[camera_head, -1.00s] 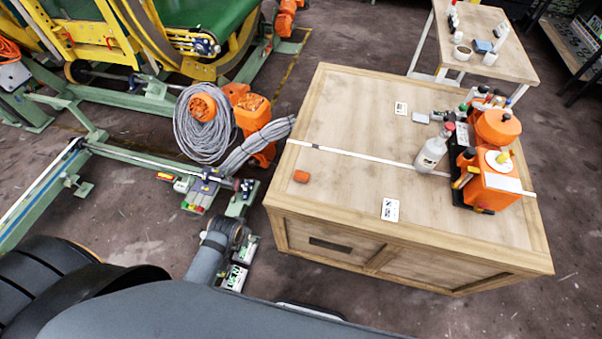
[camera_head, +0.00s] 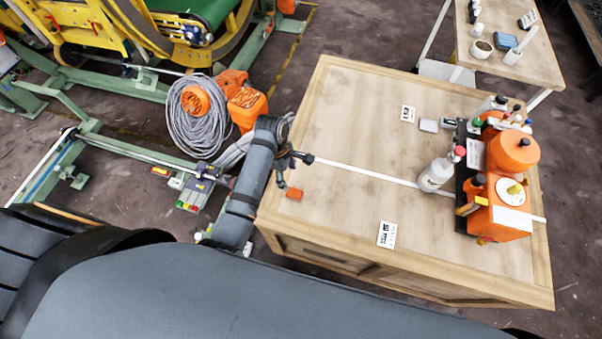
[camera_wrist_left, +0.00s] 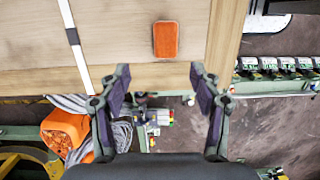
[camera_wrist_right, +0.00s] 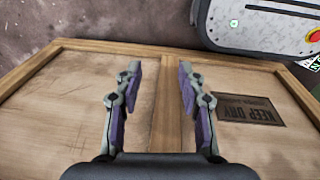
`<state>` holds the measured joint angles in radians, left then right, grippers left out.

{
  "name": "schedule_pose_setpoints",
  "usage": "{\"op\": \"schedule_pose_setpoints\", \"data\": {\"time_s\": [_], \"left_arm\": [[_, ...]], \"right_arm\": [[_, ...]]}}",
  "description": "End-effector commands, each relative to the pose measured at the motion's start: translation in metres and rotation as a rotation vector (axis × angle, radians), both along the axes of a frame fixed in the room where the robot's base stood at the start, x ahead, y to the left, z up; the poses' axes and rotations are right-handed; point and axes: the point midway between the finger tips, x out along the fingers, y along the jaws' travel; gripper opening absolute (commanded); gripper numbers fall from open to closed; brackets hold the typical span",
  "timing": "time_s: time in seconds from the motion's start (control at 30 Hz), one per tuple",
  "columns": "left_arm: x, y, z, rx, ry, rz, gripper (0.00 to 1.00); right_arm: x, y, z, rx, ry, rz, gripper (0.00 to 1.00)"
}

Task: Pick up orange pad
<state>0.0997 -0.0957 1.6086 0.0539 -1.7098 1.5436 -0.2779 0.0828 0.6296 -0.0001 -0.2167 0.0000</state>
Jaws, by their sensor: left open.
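The orange pad (camera_head: 294,193) is a small flat block lying on the left part of the wooden crate top (camera_head: 350,130), near its left edge. In the left wrist view the pad (camera_wrist_left: 166,39) lies ahead of the fingers, right of centre. My left gripper (camera_head: 294,172) hangs over the crate's left edge beside the pad. It also shows in the left wrist view (camera_wrist_left: 160,80), open and empty, with the pad beyond its tips. My right gripper (camera_wrist_right: 157,70) shows only in the right wrist view, fingers apart and empty, facing the crate's side panel.
A white bottle (camera_head: 435,174) and an orange tank assembly (camera_head: 499,205) stand on the crate's right part. A white strip (camera_head: 375,174) crosses the top. A grey cable coil (camera_head: 199,115) is left of the crate. The crate's middle is clear.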

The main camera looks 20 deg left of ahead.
Motion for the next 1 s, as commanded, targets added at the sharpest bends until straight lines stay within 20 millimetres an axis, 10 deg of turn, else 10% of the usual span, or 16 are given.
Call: {"op": "schedule_pose_setpoints", "data": {"time_s": [0.17,0.43,0.77,1.0], "left_arm": [[0.0,-0.002,-0.004,-0.002,0.008,0.012,0.64],[-0.001,-0.008,-0.047,-0.001,0.008,0.011,0.64],[0.0,-0.014,-0.071,-0.001,0.008,0.009,0.64],[0.001,-0.019,-0.102,-0.001,0.004,0.009,0.64]], "right_arm": [[0.008,0.001,0.001,0.001,-0.011,0.0,0.4],[-0.061,0.004,-0.003,0.005,0.09,-0.004,0.4],[0.001,0.004,0.004,0.005,-0.003,-0.001,0.4],[-0.023,0.004,0.0,0.004,0.034,-0.002,0.4]]}}
